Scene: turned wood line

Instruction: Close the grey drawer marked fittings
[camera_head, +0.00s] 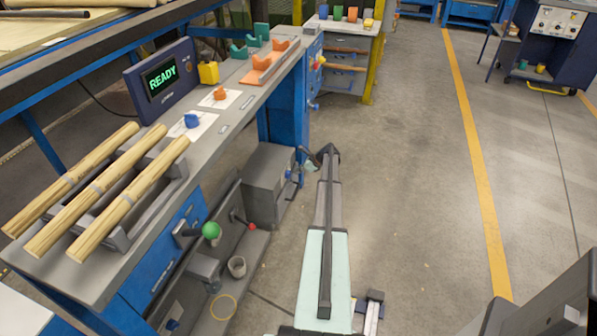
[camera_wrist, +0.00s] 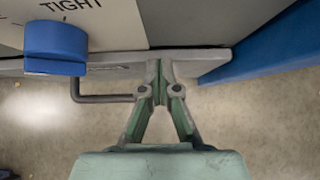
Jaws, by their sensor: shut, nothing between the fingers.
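A grey box-like unit (camera_head: 272,185) sits under the bench, beside a blue panel; I take it for the grey drawer. Its marking is not readable and how far it stands out is unclear. In the wrist view a grey front edge (camera_wrist: 215,62) with a dark bar handle (camera_wrist: 95,98) spans the picture. My gripper (camera_head: 308,155) is beside the unit's front in the head view. In the wrist view its closed, empty fingertips (camera_wrist: 158,66) meet the front edge just right of the handle. I cannot tell whether they press on it.
The grey bench (camera_head: 232,112) carries wooden rods (camera_head: 100,190), a READY screen (camera_head: 162,78) and coloured holders. A blue holder (camera_wrist: 55,45) beside the word TIGHT shows in the wrist view. Levers with green (camera_head: 211,230) and red knobs stick out below.

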